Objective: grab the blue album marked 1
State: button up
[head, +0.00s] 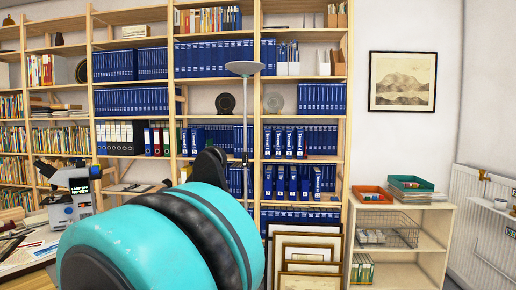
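Many blue albums stand upright in rows on the wooden bookcase in the head view. Thicker ones with pale spine marks stand in the right bay, in an upper row (289,142) and a lower row (294,182). The spine marks are too small to read, so I cannot tell which album is marked 1. My teal and black arm fills the lower middle and hides part of the shelves. A dark part at its far end, possibly my gripper (211,162), shows in front of the shelves, apart from the albums as far as I can tell. No fingers can be made out.
Framed prints (307,262) lean at the bookcase's foot. A lamp (244,69) on a thin pole stands before the shelves. A low shelf unit (414,245) with trays and a radiator (485,225) are at right. A microscope (75,195) stands on the left desk.

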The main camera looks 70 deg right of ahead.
aim_at(269, 131)
jog(key=i+l, duration=1.5)
jog(key=l, duration=0.25)
jog(key=i+l+z, duration=0.15)
jog(key=z, duration=0.35)
jog(key=i+l+z, duration=0.15)
jog(key=z, duration=0.35)
jog(key=i+z, duration=0.2)
jog(key=z, duration=1.7)
